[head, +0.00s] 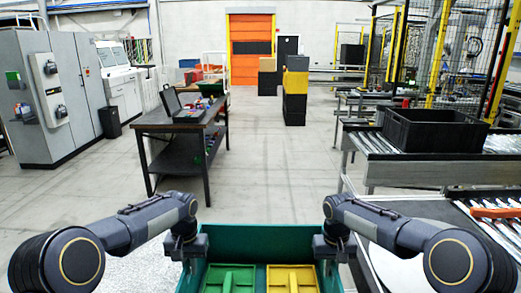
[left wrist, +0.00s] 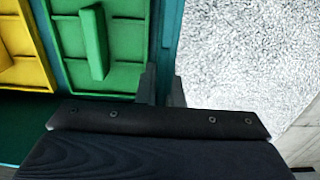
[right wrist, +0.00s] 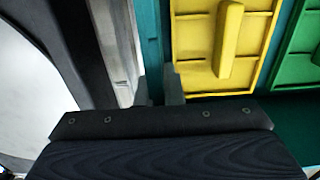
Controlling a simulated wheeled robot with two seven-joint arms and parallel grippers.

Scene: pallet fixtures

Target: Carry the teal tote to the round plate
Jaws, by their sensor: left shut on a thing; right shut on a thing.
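The teal tote (head: 258,242) is at the bottom middle of the head view, close in front of me. A green fixture (head: 229,279) and a yellow fixture (head: 291,279) lie side by side inside it. My left gripper (head: 191,262) is shut on the tote's left wall; its fingers straddle the teal wall (left wrist: 171,30) in the left wrist view. My right gripper (head: 326,259) is shut on the right wall (right wrist: 151,40). A pale, curved-edged surface (head: 396,268), apparently the round plate, shows partly at lower right, behind my right arm. The tote's near end is cut off.
A roller conveyor (head: 405,170) with a black crate (head: 432,131) stands at right. A dark workbench (head: 180,125) stands ahead to the left. Grey cabinets (head: 50,95) line the left side. Stacked black and yellow boxes (head: 295,95) stand farther back. The floor (head: 275,160) ahead is clear.

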